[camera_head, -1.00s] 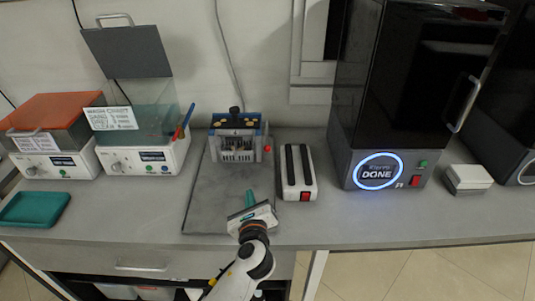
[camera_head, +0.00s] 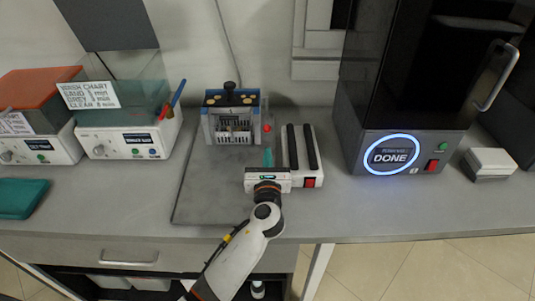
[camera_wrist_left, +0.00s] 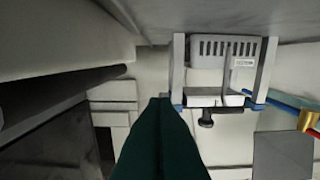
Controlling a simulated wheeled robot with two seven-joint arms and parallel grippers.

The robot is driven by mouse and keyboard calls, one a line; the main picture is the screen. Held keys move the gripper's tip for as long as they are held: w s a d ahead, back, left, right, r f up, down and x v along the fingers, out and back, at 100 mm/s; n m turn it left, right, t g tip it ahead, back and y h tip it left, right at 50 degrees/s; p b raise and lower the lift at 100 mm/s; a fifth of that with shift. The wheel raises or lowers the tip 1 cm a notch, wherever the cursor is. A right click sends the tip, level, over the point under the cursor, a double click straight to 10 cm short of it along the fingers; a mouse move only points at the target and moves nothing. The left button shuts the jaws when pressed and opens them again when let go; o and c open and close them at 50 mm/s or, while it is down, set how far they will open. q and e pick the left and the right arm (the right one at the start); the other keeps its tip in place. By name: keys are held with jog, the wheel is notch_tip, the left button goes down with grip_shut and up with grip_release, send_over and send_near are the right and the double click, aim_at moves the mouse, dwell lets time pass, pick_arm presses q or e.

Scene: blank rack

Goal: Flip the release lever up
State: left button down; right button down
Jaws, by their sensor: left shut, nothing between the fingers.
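A small blue and grey slotted fixture (camera_head: 232,118) with a black knob on top stands at the back of a dark grey mat (camera_head: 205,190). A red ball (camera_head: 267,128) sticks out at its right side and may be the release lever's tip; I cannot tell its tilt. My left gripper (camera_head: 268,157) is shut and empty, its green fingers pointing toward the fixture, just in front of and below the red ball, apart from it. In the left wrist view the fixture (camera_wrist_left: 222,50) appears upside down, right of the shut fingers (camera_wrist_left: 160,105); the red ball does not show there. My right gripper is not in view.
A white box with two black bars and a red switch (camera_head: 303,155) stands close to the right of my left gripper. A dark cabinet with a glowing DONE ring (camera_head: 390,155) is farther right. White machines (camera_head: 128,140) and a teal tray (camera_head: 22,198) are left. The mat's left part is clear.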

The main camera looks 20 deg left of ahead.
pick_arm(q)
send_near(267, 113)
jog(key=w+f, duration=0.1)
jog(key=f, duration=0.1)
jog(key=w+a+f, duration=0.1)
jog(key=w+f, duration=0.1)
jog(key=shift+w, duration=0.15)
